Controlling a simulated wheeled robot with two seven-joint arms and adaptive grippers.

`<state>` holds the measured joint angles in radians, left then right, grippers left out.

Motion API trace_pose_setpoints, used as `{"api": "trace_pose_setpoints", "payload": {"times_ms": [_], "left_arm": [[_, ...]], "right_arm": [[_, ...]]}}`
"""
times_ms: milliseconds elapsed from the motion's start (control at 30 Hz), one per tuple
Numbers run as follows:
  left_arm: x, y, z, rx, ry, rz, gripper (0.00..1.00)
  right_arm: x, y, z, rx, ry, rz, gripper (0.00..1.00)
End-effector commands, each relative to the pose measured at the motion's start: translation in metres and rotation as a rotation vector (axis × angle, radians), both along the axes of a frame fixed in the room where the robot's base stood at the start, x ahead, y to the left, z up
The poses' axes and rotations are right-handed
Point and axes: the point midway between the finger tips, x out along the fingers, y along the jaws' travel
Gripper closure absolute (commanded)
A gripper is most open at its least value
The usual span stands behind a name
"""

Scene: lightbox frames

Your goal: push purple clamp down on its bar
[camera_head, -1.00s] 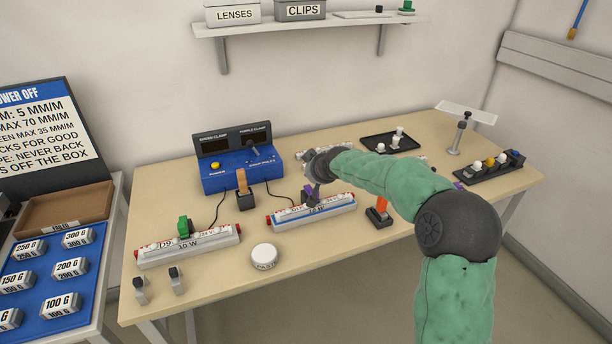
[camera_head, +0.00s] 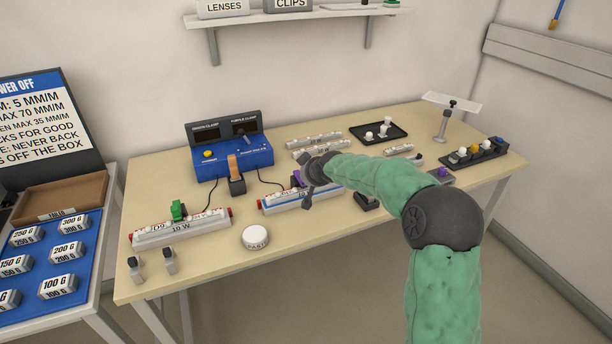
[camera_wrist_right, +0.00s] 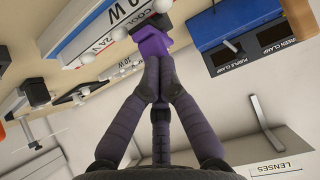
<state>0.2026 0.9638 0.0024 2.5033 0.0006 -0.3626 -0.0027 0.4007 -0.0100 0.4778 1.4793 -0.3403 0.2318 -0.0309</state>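The purple clamp (camera_head: 295,179) stands on the white bar with blue edges (camera_head: 275,205), in the middle of the table, partly hidden by my right gripper. In the right wrist view the purple clamp (camera_wrist_right: 148,42) is straight ahead of the fingers, against the labelled bar (camera_wrist_right: 98,38). My right gripper (camera_head: 308,202) is over the bar, close beside the clamp. In the right wrist view its fingertips (camera_wrist_right: 157,70) come together at the clamp's near end, seemingly touching it. Nothing shows clearly held between them. My left gripper is in no view.
A second bar (camera_head: 180,230) with a green clamp (camera_head: 178,210) lies to the left. A round white puck (camera_head: 255,238) is in front. A black tray (camera_head: 375,134) and a rack (camera_head: 473,160) stand right.

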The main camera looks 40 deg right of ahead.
Motion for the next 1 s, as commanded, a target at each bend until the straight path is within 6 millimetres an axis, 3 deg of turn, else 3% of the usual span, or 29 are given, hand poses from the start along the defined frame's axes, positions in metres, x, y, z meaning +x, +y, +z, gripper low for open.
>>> {"api": "trace_pose_setpoints", "payload": {"times_ms": [33,533,667,900,1000], "left_arm": [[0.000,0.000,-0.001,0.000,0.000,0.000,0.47],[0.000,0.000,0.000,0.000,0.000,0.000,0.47],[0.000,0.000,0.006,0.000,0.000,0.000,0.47],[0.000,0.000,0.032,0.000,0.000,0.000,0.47],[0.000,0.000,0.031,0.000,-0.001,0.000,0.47]], "right_arm": [[-0.001,0.002,-0.008,0.004,0.013,0.003,1.00],[-0.001,0.003,-0.011,0.007,0.019,0.004,1.00],[0.000,0.003,-0.001,0.007,0.017,0.005,1.00],[0.004,0.002,0.044,0.001,0.004,0.004,1.00],[-0.016,0.005,0.033,0.001,0.005,0.003,1.00]]}}
